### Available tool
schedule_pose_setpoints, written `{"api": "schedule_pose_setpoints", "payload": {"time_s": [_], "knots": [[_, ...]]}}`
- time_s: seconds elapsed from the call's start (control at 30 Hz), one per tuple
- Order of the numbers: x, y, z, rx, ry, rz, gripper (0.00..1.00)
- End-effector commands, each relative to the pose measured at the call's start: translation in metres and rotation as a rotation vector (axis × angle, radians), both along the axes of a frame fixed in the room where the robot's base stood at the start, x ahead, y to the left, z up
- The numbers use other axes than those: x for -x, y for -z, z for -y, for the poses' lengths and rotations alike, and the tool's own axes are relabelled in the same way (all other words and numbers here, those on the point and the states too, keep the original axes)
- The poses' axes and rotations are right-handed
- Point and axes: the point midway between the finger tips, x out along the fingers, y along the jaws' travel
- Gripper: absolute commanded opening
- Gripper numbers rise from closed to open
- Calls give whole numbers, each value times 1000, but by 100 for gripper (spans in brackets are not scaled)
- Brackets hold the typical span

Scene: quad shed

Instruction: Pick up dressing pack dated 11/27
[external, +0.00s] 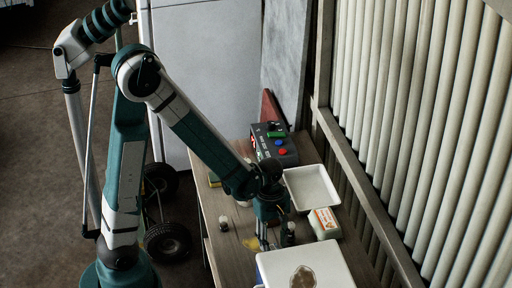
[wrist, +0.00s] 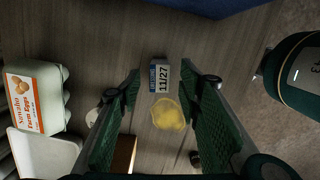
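The dressing pack (wrist: 160,77) is a small box with a white and blue label reading 11/27. It lies on the table in the upper middle of the wrist view. My gripper (wrist: 164,84) is open, with its green-padded fingers on either side of the pack in the picture and a gap to each. Nothing is held. In the external view my gripper (external: 272,238) points down over the table. I cannot make out the pack there. A yellow translucent round thing (wrist: 168,114) lies close beside the pack, between the fingers in the wrist view.
An egg carton (external: 325,223) and a white tray (external: 312,188) stand to the right of my gripper. A white-lidded box (external: 330,268) is close in front. A dark button box (external: 275,144) stands at the back.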

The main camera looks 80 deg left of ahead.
Motion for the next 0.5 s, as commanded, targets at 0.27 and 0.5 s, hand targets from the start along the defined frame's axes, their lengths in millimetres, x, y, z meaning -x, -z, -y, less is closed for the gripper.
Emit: {"api": "schedule_pose_setpoints", "payload": {"time_s": [0.27, 0.5], "knots": [[-1, 25, 3, 0, 1, 0, 35], [-1, 30, 4, 0, 1, 0, 35]]}}
